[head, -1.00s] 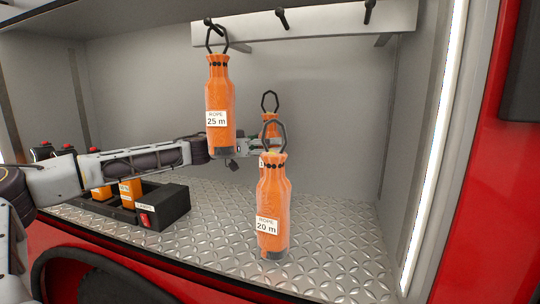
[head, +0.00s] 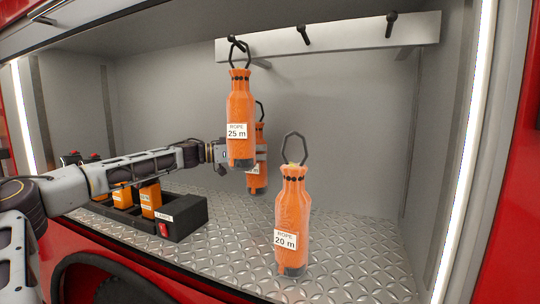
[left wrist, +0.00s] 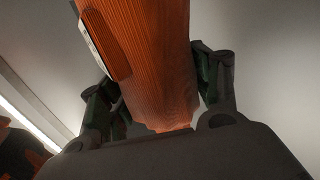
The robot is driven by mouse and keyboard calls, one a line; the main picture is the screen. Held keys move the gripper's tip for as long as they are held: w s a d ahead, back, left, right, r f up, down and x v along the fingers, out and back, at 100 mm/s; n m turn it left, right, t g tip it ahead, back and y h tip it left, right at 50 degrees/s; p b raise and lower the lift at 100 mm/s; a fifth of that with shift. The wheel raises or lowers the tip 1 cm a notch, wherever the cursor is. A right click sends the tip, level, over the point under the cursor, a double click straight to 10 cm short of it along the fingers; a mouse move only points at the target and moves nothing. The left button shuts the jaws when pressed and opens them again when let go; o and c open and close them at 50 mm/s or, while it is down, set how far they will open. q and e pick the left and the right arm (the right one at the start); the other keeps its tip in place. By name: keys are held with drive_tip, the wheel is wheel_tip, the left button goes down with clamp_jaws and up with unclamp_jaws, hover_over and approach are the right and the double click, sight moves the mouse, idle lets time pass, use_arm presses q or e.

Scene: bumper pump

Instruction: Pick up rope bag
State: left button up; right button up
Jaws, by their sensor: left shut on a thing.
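Three orange rope bags with black loops show in the head view. The bag marked 20 m (head: 293,210) stands upright on the metal floor in front. A third bag (head: 257,182) is behind the 25 m bag, its label mostly hidden. In the left wrist view the held bag (left wrist: 155,60) fills the space between the fingers. My right gripper is not in view.
A rail (head: 340,33) with several black hooks runs along the back wall; its middle and right hooks are empty. A black charger box (head: 180,220) with orange units sits at left, below my left arm. The patterned floor (head: 350,250) at right is clear.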

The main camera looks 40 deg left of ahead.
use_arm(q)
drive_tip(key=s+a, duration=0.1)
drive_tip(key=a, duration=0.5)
drive_tip(key=shift+s+a+r, duration=0.15)
drive_tip(key=shift+s+a, duration=0.1)
drive_tip(key=shift+s, duration=0.05)
drive_tip(key=shift+r, duration=0.15)
idle(1.3)
